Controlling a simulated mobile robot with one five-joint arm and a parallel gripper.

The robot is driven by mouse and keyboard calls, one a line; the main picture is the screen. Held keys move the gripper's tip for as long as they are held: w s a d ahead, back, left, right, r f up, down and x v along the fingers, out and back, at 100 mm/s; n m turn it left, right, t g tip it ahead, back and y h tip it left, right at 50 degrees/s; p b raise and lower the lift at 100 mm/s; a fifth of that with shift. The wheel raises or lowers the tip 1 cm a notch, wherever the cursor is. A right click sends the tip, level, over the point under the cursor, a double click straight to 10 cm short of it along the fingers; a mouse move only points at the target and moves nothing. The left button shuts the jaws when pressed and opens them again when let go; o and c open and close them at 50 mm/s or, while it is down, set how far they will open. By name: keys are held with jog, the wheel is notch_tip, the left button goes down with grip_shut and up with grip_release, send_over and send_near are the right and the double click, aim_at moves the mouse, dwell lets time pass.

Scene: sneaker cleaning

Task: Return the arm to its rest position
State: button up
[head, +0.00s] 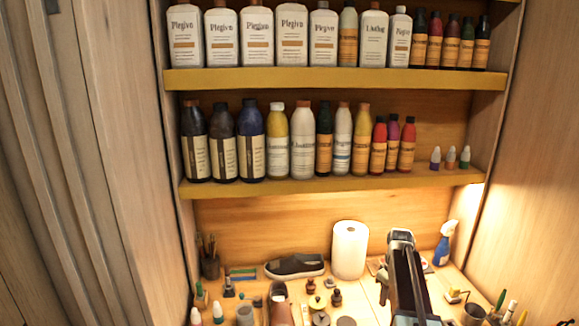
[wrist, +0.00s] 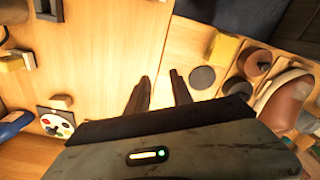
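My arm (head: 405,275) reaches up over the workbench (head: 375,312) at the lower right of the head view. The gripper's fingertips cannot be made out there. In the wrist view my gripper (wrist: 164,84) points down at the wooden bench top. Its two dark fingers are apart, with bare wood showing between them, and nothing is held. A dark sneaker (head: 295,266) lies at the back of the bench, left of the white paper roll (head: 349,250). A brown shoe (head: 281,305) shows at the front and also at the right of the wrist view (wrist: 287,93).
Shelves (head: 330,78) full of bottles rise behind the bench. A blue-white spray bottle (head: 445,243) stands at the back right. Several jars, brushes and small bottles crowd the bench left of my arm. A dark round disc (wrist: 203,77) lies right of my fingers. The wood beneath them is clear.

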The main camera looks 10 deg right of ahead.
jog(key=s+a, duration=0.4)
jog(key=a, duration=1.2)
jog(key=s+a+m, duration=0.5)
jog(key=s+a, duration=0.4)
jog(key=s, duration=0.2)
jog(key=shift+s+a, duration=0.3)
